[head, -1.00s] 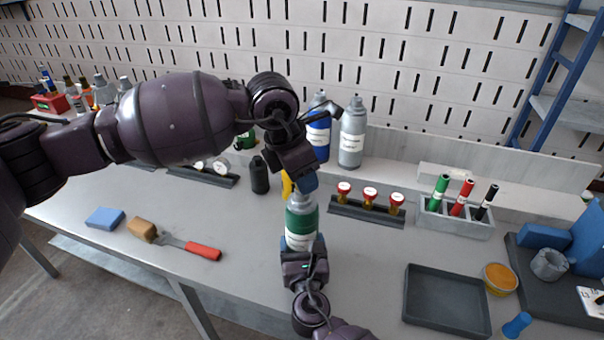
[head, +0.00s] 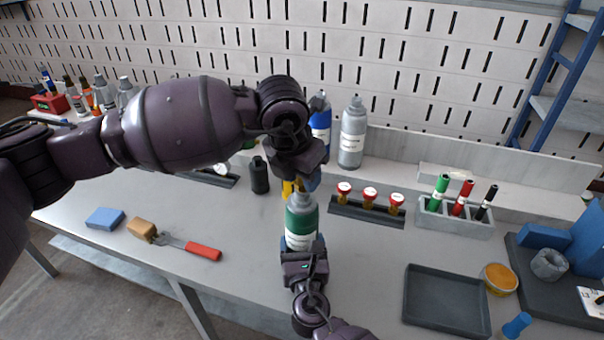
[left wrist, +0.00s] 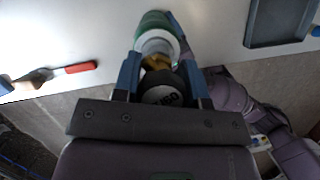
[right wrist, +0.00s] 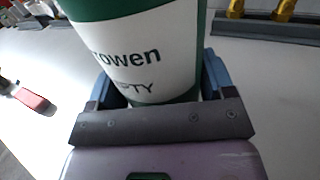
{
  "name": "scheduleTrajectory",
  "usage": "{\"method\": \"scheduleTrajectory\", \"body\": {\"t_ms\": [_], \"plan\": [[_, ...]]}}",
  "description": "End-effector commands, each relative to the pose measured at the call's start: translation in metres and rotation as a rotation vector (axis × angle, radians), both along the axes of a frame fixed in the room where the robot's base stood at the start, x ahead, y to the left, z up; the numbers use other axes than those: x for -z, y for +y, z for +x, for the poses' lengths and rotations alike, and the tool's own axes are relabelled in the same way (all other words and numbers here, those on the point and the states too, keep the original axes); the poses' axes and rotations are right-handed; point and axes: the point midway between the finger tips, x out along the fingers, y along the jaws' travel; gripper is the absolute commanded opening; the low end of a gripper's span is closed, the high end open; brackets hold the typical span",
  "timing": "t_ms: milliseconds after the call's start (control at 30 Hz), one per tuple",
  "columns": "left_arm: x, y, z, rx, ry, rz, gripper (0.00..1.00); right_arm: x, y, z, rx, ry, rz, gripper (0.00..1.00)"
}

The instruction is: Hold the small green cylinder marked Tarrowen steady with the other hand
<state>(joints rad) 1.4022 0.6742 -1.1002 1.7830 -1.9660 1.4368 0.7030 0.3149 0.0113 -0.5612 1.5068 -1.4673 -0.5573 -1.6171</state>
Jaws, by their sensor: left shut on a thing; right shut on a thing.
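The small green cylinder (head: 301,222) stands upright near the table's front middle, with a white label and grey shoulder. Its label in the right wrist view (right wrist: 140,55) reads "rowen" and, partly hidden, "PTY". My right gripper (head: 303,245) is shut around its lower body from the front. My left gripper (head: 302,182) comes down from above, over the cylinder's top. In the left wrist view, it is shut on a small dark round fitting (left wrist: 162,95) with pale lettering and a brass part. The fitting is just over the cylinder's neck; whether they touch is unclear.
A rack (head: 365,212) holds red-topped brass fittings. A black bottle (head: 260,176), grey bottle (head: 352,134) and blue bottle (head: 320,125) stand behind. An empty dark tray (head: 447,300) lies right.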

Motion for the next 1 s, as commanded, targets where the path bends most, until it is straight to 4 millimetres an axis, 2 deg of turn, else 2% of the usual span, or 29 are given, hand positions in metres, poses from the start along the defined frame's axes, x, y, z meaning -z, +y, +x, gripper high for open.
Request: {"method": "scheduleTrajectory", "body": {"t_ms": [367,800,1000], "plan": [[0.0002,0.0000,0.0000,-0.027,0.000,0.000,0.06,0.0001,-0.0002,0.0000,0.000,0.000,0.000,0.47],[0.0000,-0.0002,-0.0001,-0.430,0.000,0.001,0.06,0.0001,-0.0002,0.0000,0.000,0.000,0.000,0.47],[-0.0001,0.0000,0.0000,-0.536,0.001,0.000,0.06,0.0001,-0.0003,0.0000,0.001,0.000,0.000,0.47]]}}
